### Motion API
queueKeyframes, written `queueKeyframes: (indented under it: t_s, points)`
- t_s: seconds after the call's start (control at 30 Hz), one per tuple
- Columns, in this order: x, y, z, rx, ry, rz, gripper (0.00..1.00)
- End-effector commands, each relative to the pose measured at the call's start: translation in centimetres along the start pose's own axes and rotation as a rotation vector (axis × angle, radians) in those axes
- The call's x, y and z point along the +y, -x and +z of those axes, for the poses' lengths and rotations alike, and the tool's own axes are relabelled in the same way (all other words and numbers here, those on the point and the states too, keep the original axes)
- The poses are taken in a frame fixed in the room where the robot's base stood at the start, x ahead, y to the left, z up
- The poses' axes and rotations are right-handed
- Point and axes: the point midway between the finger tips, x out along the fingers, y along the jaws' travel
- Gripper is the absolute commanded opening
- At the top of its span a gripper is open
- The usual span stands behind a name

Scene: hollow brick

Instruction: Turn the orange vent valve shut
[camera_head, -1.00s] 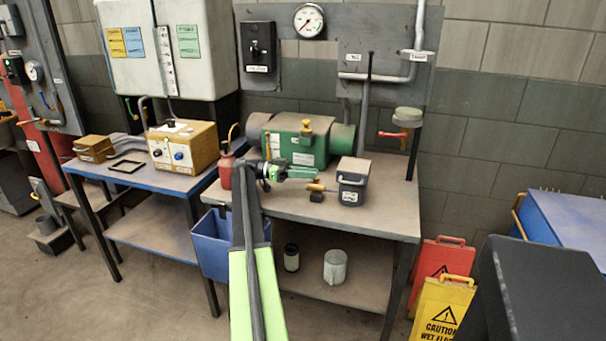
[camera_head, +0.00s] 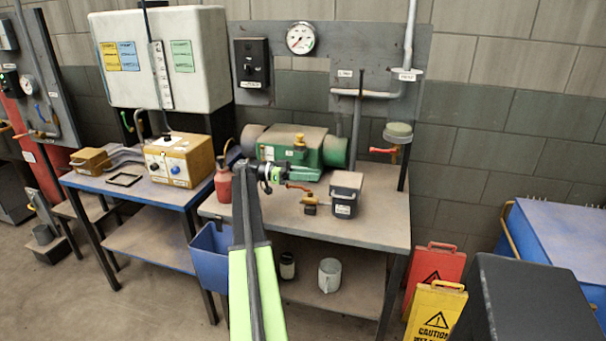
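A small valve (camera_head: 310,199) with an orange-brown lever (camera_head: 299,187) stands on the grey workbench (camera_head: 375,232), left of a dark lidded box. Its lever lies roughly level and points left. Another lever, red-orange (camera_head: 382,151), sits on the pipe at the bench's back right; I cannot tell for certain which one is the vent valve. My gripper (camera_head: 285,173), dark with bright green parts, is just up and left of the small valve, in front of the green pump. It looks close to the lever, but contact is unclear. Its fingers are too small to tell open from shut.
The green pump (camera_head: 290,146) is behind my gripper, a red oil can (camera_head: 223,184) left of it, and the dark lidded box (camera_head: 346,190) right of the valve. A blue bin (camera_head: 210,250) hangs at the bench's left. Caution signs (camera_head: 436,312) stand on the floor at right.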

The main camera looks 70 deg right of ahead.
Motion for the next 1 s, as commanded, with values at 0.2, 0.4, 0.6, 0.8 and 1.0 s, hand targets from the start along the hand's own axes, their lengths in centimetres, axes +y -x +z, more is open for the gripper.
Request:
queueKeyframes:
  t_s: [0.2, 0.4, 0.6, 0.8, 1.0]
  points:
    - [2.9, -4.8, -3.1, 0.0, 0.0, 0.001, 0.32]
    - [3.9, -7.2, -4.2, 0.0, 0.0, 0.0, 0.32]
    - [4.0, -7.7, -4.2, 0.0, 0.0, -0.001, 0.32]
    - [4.0, -7.7, -4.3, -0.004, -0.001, -0.005, 0.25]
    - [5.7, -5.8, -5.6, -0.219, -0.079, -0.187, 0.0]
